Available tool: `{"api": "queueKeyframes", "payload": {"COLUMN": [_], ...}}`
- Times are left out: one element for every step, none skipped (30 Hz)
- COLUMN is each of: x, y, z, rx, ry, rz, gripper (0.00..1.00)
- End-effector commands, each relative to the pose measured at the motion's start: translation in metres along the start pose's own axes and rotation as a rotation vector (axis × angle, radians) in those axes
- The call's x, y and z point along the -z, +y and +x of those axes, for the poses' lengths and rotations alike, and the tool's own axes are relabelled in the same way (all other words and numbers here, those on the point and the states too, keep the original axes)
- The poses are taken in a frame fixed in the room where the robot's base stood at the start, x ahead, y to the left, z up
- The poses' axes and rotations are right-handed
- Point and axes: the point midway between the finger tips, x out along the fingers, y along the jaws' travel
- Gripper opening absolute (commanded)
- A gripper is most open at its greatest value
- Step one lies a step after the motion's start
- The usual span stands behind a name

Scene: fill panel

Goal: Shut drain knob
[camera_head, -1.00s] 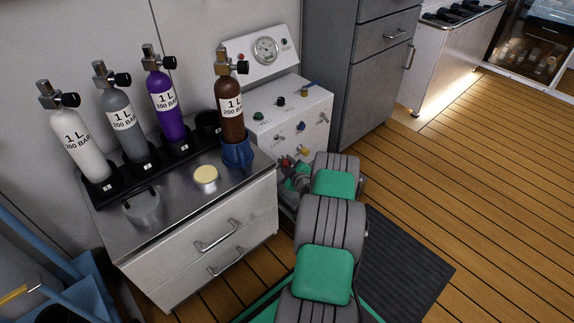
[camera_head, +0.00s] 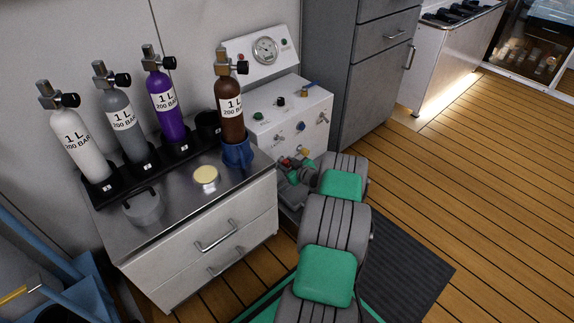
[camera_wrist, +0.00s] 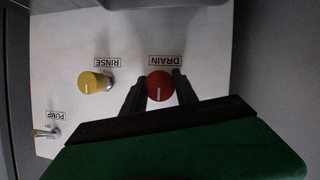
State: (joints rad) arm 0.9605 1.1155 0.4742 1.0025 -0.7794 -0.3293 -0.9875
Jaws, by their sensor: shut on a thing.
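The red drain knob (camera_wrist: 160,85) has a white pointer line and sits beside the DRAIN label (camera_wrist: 165,61) on the white panel in the wrist view. My gripper (camera_wrist: 160,90) has one dark finger on each side of it and is shut on it. The pointer line runs roughly up and down in that view. In the head view my gripper (camera_head: 296,170) is low at the front of the white panel (camera_head: 294,122), and my arm hides much of that area.
A yellow knob (camera_wrist: 91,82) by the RINSE label is close to the left of my gripper. A pump switch (camera_wrist: 45,133) is lower left. The steel-topped cabinet (camera_head: 160,215) with gas bottles stands left of my arm. A grey cabinet (camera_head: 350,80) stands behind; open wooden floor lies right.

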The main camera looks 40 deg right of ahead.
Motion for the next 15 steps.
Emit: {"api": "queueKeyframes", "payload": {"x": [-0.0011,-0.0010,-0.0011,-0.0011,-0.0011,-0.0011,-0.0012,-0.0012,-0.0011,-0.0011,-0.0010,-0.0009,-0.0008,-0.0007,-0.0006], "y": [-0.0017,-0.0018,-0.0019,-0.0019,-0.0020,-0.0020,-0.0020,-0.0020,-0.0020,-0.0019,-0.0018,-0.0016,-0.0015,-0.0014,-0.0013], "z": [-0.0001,-0.0001,-0.0001,-0.0001,-0.0001,-0.0001,-0.0001,-0.0001,-0.0001,0.0000,0.0000,0.0000,0.0000,0.0000,0.0000], "rx": [0.005,0.005,0.005,0.005,0.005,0.005,0.004,0.004,0.004,0.004,0.004,0.003,0.003,0.003,0.003], "ry": [-0.002,-0.002,-0.002,-0.002,-0.002,-0.002,-0.001,-0.001,-0.001,-0.001,-0.001,-0.001,-0.001,-0.001,-0.001], "rz": [0.007,0.007,0.007,0.007,0.007,0.006,0.006,0.006,0.006,0.006,0.005,0.005,0.004,0.004,0.004], "gripper": [0.00,0.00,0.00,0.00,0.00,0.00,0.00,0.37,0.40,0.42,0.45,0.48,0.51,0.53,0.56]}}
